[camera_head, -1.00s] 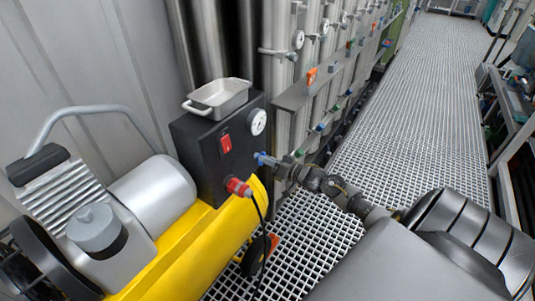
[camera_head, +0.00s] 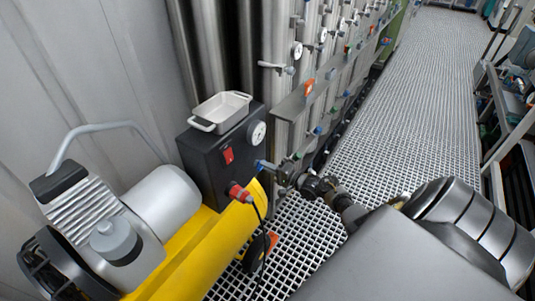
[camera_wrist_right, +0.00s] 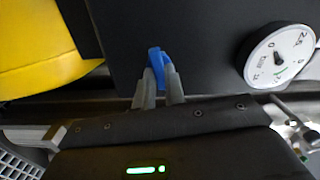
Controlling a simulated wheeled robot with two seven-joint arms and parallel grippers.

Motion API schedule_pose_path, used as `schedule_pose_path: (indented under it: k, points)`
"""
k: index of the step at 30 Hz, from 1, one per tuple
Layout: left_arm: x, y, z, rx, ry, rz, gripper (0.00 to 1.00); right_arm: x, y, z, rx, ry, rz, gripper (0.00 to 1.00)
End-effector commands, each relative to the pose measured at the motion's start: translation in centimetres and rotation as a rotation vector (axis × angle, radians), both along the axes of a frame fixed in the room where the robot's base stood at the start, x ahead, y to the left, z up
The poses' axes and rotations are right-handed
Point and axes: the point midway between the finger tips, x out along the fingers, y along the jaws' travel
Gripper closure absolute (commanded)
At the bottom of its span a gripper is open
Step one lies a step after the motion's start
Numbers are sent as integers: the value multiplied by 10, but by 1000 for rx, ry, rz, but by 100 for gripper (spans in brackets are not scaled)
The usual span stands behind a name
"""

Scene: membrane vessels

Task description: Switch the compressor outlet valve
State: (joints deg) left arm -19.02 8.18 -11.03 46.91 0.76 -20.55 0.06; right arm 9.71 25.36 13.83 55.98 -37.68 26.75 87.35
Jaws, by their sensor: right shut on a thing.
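The compressor is yellow (camera_head: 190,258) with a grey motor and a black control box (camera_head: 208,172). The compressor outlet valve has a small blue handle (camera_head: 261,165) on the right side of that box. In the right wrist view the blue handle (camera_wrist_right: 157,57) stands up between two grey fingers. My right gripper (camera_head: 277,170) reaches in from the right and is shut on the blue handle; its fingers also show in the right wrist view (camera_wrist_right: 158,88). The fingers hide the handle's lower part. My left gripper is not in view.
A pressure gauge (camera_head: 257,133), a red switch (camera_head: 228,155) and a red connector with a black cable (camera_head: 239,192) are close to the valve. A grey tray (camera_head: 222,110) rests on the box. Membrane vessels with valves line the wall behind. The grating floor (camera_head: 400,120) is open.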

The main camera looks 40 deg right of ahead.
Motion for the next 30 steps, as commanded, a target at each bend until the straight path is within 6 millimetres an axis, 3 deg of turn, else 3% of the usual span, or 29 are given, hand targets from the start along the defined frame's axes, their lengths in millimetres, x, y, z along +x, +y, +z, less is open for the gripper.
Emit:
schedule_pose_path:
  k: [10,28,29,30]
  points:
    - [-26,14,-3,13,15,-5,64,0,-1,0,146,43,-2,100]
    - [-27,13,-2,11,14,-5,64,0,-1,-1,177,53,-2,100]
    - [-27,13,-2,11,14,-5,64,0,-1,-1,177,53,-2,84]
    - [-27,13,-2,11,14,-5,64,0,-1,-1,177,53,-2,79]
